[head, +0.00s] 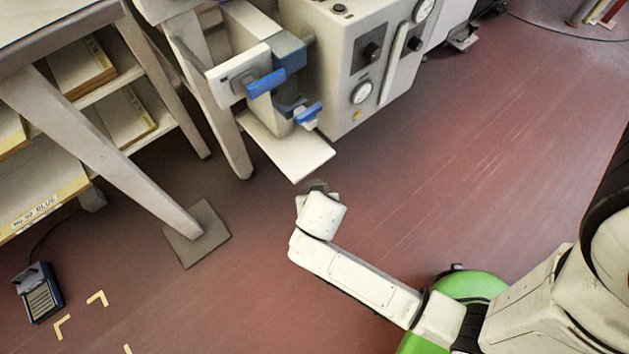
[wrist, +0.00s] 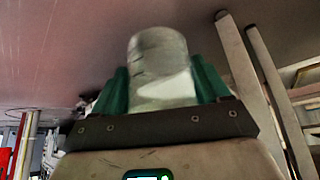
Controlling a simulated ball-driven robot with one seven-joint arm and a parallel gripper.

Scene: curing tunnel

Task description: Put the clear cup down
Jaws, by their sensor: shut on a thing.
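In the wrist view my gripper (wrist: 160,82) has its two green fingers closed on the sides of the clear cup (wrist: 158,58). The cup looks pale and whitish, with its lower part hidden behind the gripper's dark front bar. It stands up between the fingers, and I see no surface touching it. In the head view my arm reaches to the middle of the picture, over the red floor, just below the pale flat plate (head: 290,150) of the machine. The gripper's fingers and the cup cannot be made out clearly there.
A cream machine (head: 345,120) with dials and blue-handled clamps (head: 265,82) stands at top centre. A bench with a slanting leg (head: 110,150) and loaded shelves is at left. A blue foot pedal (head: 40,292) lies on the floor. The red floor (head: 480,150) at right is mostly clear.

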